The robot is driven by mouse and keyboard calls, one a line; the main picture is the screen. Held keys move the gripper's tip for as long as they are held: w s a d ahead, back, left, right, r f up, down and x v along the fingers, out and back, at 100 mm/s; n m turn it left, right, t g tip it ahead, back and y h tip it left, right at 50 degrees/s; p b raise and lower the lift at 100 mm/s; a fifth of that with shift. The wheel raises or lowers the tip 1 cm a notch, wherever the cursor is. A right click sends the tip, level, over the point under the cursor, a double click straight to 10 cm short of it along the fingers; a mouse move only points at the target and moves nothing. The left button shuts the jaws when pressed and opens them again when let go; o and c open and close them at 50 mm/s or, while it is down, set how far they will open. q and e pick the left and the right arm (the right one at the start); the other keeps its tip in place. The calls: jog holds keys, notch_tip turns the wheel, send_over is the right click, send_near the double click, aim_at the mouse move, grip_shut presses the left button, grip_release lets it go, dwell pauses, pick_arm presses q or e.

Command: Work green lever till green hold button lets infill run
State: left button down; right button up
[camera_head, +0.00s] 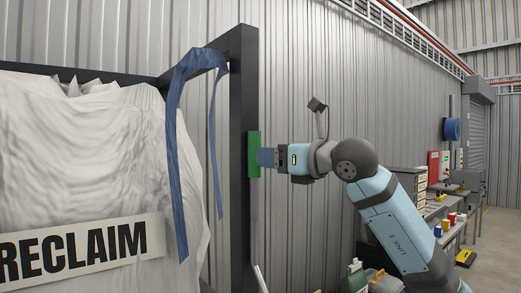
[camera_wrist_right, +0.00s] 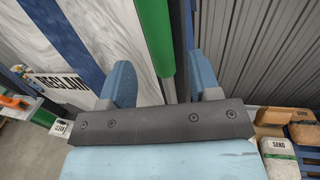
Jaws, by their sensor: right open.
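A green upright piece (camera_head: 254,154), which may be the lever, is on the dark post (camera_head: 241,95) in the head view. My right gripper (camera_head: 263,157) reaches it from the right. In the right wrist view the blue fingers of the right gripper (camera_wrist_right: 161,78) are apart, with a green bar (camera_wrist_right: 164,36) showing between them. I cannot tell whether either finger touches it. I cannot make out the green hold button for sure. My left gripper is in neither view.
A big white bag with a RECLAIM sign (camera_head: 80,250) hangs at left, with a blue strap (camera_head: 174,130) on the frame. A corrugated wall stands close behind. A bench with small items (camera_head: 450,220) is farther right.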

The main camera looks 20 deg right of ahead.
jog(key=shift+p+x, duration=0.4)
jog(key=shift+x, duration=1.65)
jog(key=shift+d, duration=0.1)
grip_shut()
